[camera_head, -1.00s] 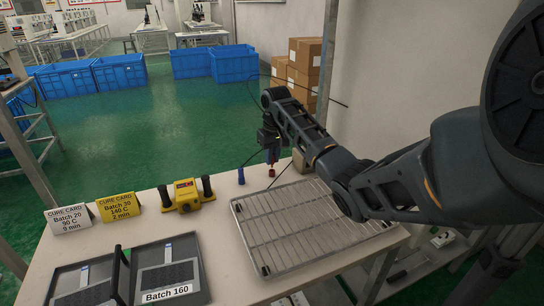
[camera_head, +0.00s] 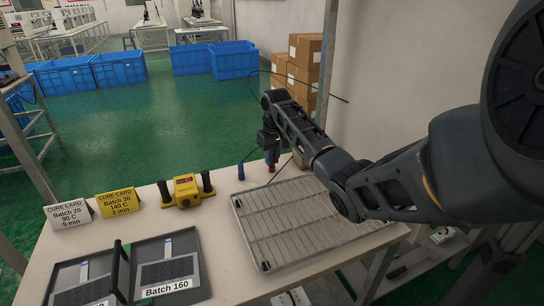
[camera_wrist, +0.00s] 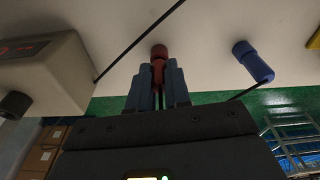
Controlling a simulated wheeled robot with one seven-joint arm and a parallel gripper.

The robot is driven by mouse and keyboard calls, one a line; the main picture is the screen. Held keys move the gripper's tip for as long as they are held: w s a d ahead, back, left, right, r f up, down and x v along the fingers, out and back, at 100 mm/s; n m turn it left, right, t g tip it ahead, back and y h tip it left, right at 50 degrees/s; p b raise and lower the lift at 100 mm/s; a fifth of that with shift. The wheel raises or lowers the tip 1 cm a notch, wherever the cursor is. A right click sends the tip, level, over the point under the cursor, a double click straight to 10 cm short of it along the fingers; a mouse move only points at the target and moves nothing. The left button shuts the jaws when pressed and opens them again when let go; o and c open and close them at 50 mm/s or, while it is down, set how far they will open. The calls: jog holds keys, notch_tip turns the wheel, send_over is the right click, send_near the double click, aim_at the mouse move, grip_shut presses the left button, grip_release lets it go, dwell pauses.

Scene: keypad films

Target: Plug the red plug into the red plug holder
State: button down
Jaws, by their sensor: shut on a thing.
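My gripper (camera_wrist: 158,88) points down at the table and its fingers are closed around a red plug (camera_wrist: 158,72). A wider dark red piece (camera_wrist: 159,51) shows at the plug's far end, against the table; I cannot tell whether it is the red plug holder or how far the plug sits in it. In the head view the red piece (camera_head: 271,168) shows just below my gripper (camera_head: 270,153). A blue plug piece (camera_head: 240,172) stands upright to its left; it also shows in the wrist view (camera_wrist: 252,62) with a black cable.
A wire rack (camera_head: 300,225) lies close in front of the red piece. A yellow device with black handles (camera_head: 186,190), cure cards (camera_head: 118,201) and a dark batch tray (camera_head: 170,264) are to the left. A light box (camera_wrist: 40,70) stands beside my gripper. Black cables run nearby.

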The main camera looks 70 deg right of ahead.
aim_at(273, 167)
jog(key=shift+f, duration=0.35)
jog(key=c, duration=1)
grip_release()
jog(key=shift+r, duration=0.15)
notch_tip(273, 167, up, 8)
jog(key=shift+s+a+f+b, duration=0.2)
jog(key=shift+s+a+b, duration=0.15)
jog(key=shift+b, duration=0.1)
